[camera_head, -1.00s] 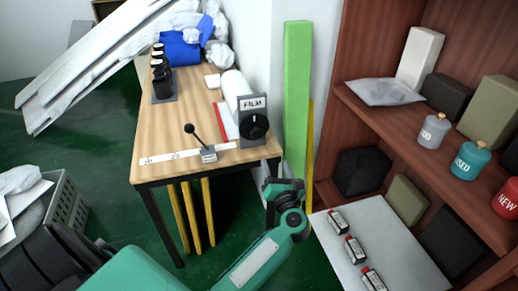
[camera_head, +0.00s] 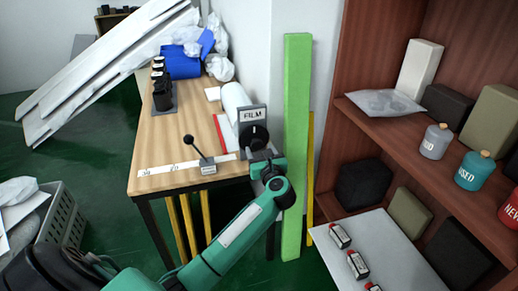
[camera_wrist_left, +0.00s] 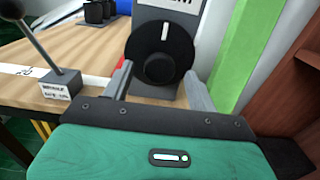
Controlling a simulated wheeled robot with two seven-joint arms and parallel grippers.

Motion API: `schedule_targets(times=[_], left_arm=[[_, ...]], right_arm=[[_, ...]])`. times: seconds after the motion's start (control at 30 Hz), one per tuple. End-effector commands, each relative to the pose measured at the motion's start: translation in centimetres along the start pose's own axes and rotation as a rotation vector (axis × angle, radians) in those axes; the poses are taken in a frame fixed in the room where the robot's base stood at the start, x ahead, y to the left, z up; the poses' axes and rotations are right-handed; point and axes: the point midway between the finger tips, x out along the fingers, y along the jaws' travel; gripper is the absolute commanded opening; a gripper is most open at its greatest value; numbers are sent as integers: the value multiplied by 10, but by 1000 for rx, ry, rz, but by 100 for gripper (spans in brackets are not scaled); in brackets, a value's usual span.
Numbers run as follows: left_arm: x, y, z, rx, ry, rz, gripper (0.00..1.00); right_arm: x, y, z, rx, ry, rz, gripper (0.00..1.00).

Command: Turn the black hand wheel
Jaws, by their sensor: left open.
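The black hand wheel (camera_head: 254,136) is a round knob with a white mark on the front of the grey FILM box (camera_head: 252,114), at the table's front right corner. In the left wrist view the wheel (camera_wrist_left: 160,52) faces me, its white mark pointing up. My left gripper (camera_head: 262,155) is just in front of and below the wheel. Its two fingers (camera_wrist_left: 160,86) are open, one on each side of the wheel's lower part. I cannot tell whether they touch it. My right gripper is not in view.
A lever on a small block (camera_head: 205,167) stands left of the wheel on the wooden table (camera_head: 170,130). A green post (camera_head: 294,150) stands close on the right, beside the brown shelf (camera_head: 375,125). A white board with small bottles (camera_head: 375,240) lies lower right.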

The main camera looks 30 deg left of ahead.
Motion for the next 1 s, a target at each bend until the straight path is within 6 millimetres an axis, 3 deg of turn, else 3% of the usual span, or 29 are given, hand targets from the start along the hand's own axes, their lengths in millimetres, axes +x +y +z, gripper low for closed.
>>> schedule_targets(times=[0.2, 0.47, 0.5, 0.7, 1.0], left_arm=[[17, 0, 0, 0, 0, -1, 59], [18, 0, 0, 0, 0, -1, 59], [18, 0, 0, 0, 0, -1, 57], [18, 0, 0, 1, 0, -1, 17], [18, 0, 1, 23, 2, -1, 15]], right_arm=[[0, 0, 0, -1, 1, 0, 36], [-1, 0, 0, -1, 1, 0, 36], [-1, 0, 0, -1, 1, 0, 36], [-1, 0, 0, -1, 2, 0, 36], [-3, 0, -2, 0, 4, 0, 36]])
